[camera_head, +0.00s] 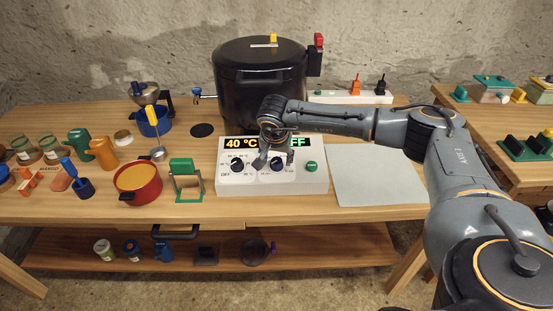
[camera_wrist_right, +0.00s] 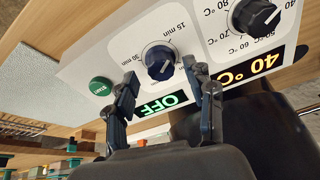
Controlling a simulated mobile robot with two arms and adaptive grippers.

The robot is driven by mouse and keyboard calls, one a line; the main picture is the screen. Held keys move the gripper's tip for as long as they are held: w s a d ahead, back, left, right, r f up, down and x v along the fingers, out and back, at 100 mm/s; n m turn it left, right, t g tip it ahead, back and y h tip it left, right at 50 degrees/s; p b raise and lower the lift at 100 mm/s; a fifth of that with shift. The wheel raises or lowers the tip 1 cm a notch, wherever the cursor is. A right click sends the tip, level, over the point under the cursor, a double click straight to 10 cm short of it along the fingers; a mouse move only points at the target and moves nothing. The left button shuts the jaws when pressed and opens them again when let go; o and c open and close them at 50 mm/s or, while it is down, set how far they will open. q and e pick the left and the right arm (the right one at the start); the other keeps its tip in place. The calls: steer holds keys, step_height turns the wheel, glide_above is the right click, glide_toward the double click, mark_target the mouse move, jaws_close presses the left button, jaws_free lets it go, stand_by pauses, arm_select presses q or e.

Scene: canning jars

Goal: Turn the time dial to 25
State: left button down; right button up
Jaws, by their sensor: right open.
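The white control box (camera_head: 232,186) stands on the table with a lit 40 °C display and an OFF display partly hidden by my arm. The dark time dial (camera_wrist_right: 160,62) sits below the OFF display, with 15 min and 30 min marks beside it; it also shows in the head view (camera_head: 277,164). My right gripper (camera_head: 273,158) is open over the dial. In the wrist view the right gripper's fingertips (camera_wrist_right: 159,72) stand apart on either side of the dial's near edge; I cannot tell whether they touch it. My left gripper is not in view.
The temperature dial (camera_head: 237,165) is left of the time dial and the green start button (camera_head: 311,167) right of it. A large black canner (camera_head: 258,85) stands behind. A green jar lifter (camera_head: 182,165) and red pot (camera_head: 138,182) stand left. A grey mat (camera_head: 378,178) lies clear right.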

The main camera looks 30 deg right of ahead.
mark_target(277, 163)
steer(key=shift+x, duration=1.35)
jaws_close()
